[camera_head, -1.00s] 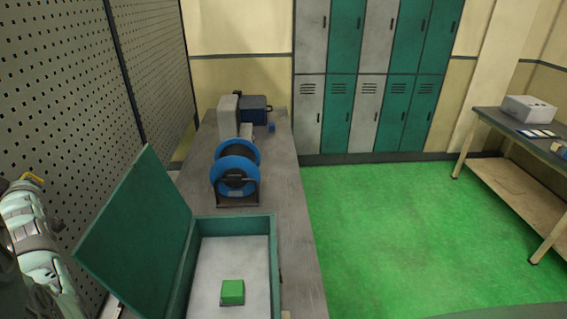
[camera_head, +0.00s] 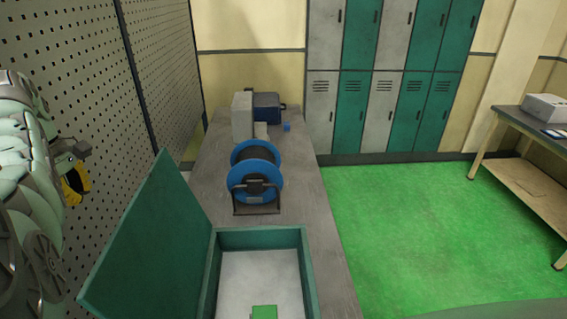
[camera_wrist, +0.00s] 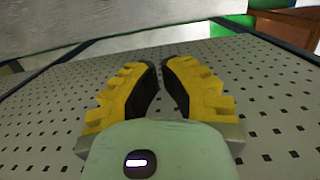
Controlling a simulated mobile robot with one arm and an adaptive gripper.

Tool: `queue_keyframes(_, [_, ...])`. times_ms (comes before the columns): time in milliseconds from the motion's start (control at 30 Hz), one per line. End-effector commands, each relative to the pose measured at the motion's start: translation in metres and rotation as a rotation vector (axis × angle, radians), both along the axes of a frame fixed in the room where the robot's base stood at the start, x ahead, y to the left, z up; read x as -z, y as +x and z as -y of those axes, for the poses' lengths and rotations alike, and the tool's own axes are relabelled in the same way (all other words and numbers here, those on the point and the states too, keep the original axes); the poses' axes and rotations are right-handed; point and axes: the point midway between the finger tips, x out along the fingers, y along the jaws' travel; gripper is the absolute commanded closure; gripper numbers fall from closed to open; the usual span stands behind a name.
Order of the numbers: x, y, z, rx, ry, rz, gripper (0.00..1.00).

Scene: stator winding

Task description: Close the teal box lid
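The teal box (camera_head: 309,268) stands on the near end of the grey table, in the lower middle of the head view. Its lid (camera_head: 157,248) is open and tilts up to the left of the box. The near part of the box is cut off by the picture edge. My gripper (camera_head: 77,185) is at the left, above and left of the lid and apart from it. In the wrist view my gripper (camera_wrist: 159,65) has its yellow fingertips close together, with a narrow gap and nothing held. The box is not visible in the wrist view.
A green block (camera_head: 264,312) lies in the box. A blue wire spool (camera_head: 255,180) stands behind it on the table (camera_head: 305,185). A grey machine (camera_head: 243,115) and a dark blue case (camera_head: 267,106) are farther back. A perforated panel (camera_head: 160,60) borders the left. Green floor is clear at right.

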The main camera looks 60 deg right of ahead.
Motion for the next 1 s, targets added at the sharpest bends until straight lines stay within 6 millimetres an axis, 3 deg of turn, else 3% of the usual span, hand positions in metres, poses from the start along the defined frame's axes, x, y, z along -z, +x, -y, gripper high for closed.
queue_keyframes(300, [0.052,-0.006,0.002,-0.001,0.002,-0.008,1.00])
queue_keyframes(900, [0.096,-0.008,0.006,-0.001,0.000,0.004,1.00])
queue_keyframes(1000, [0.087,-0.012,0.010,-0.001,0.000,0.001,1.00])
